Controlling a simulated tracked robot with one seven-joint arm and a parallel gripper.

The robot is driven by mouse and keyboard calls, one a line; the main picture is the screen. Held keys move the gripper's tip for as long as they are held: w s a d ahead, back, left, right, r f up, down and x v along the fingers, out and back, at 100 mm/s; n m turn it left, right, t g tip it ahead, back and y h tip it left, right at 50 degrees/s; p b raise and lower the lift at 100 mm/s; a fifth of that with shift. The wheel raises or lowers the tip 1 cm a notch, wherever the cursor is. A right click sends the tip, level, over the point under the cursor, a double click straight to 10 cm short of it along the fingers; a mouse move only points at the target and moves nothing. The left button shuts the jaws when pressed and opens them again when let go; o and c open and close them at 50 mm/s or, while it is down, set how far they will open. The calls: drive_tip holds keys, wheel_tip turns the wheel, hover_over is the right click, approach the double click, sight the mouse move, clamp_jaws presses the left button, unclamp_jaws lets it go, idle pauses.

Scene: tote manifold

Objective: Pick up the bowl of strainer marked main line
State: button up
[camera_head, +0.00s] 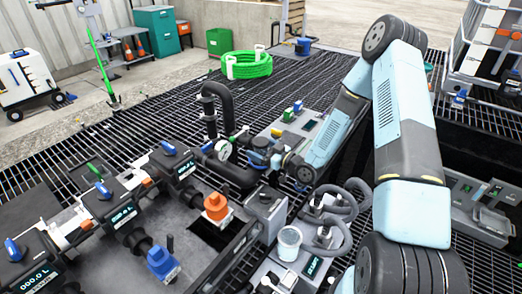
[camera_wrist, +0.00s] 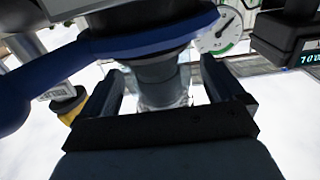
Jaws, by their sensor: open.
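A clear, pale bowl (camera_wrist: 162,92) hangs under a dark grey round body in the wrist view. A blue curved part (camera_wrist: 150,35) crosses in front of that body. My gripper (camera_wrist: 160,75) is open, with one dark finger on each side of the bowl. I cannot tell whether either finger touches it. In the head view my gripper (camera_head: 277,161) is at the pipework right of the pressure gauge (camera_head: 224,150), and my wrist mostly hides the bowl there. No "main line" marking is readable in either view.
A black bent pipe (camera_head: 226,100) stands behind the gauge. Valves with blue handles (camera_head: 168,147) and displays line the left. Grey hoses (camera_head: 335,205) and a pale cup (camera_head: 289,243) are in front of my wrist. A green hose coil (camera_head: 247,65) lies behind on open grating.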

drive_tip(key=shift+c, duration=0.3)
drive_tip(key=c, duration=1.1)
drive_tip(key=shift+o, duration=0.2)
